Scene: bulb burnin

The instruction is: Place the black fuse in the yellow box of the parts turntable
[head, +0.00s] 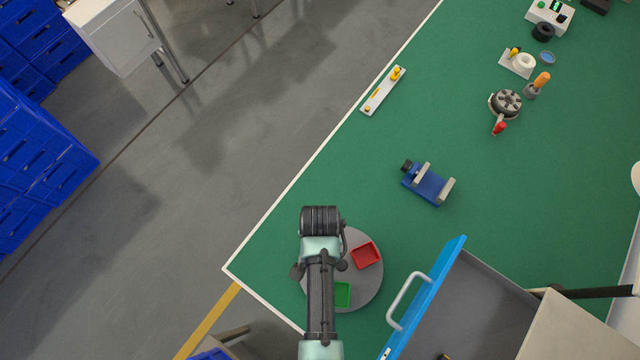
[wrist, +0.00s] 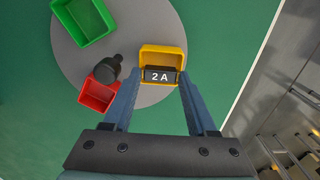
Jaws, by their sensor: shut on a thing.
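My gripper (wrist: 161,76) is shut on the black fuse (wrist: 160,75), which is marked "2 A". In the wrist view the fuse overlaps the near part of the yellow box (wrist: 163,52); I cannot tell whether it is above the rim or inside. The yellow box sits near the edge of the grey parts turntable (wrist: 135,25). The turntable also shows in the head view (head: 368,288), where my arm hides the yellow box, the fuse and my fingertips.
The turntable also bears a red box (wrist: 97,95), a green box (wrist: 83,20) and a black knob-like post (wrist: 108,68) left of my fingers. A blue drawer (head: 425,300) stands open right of the turntable. A blue vise (head: 427,185) stands beyond it on the green bench.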

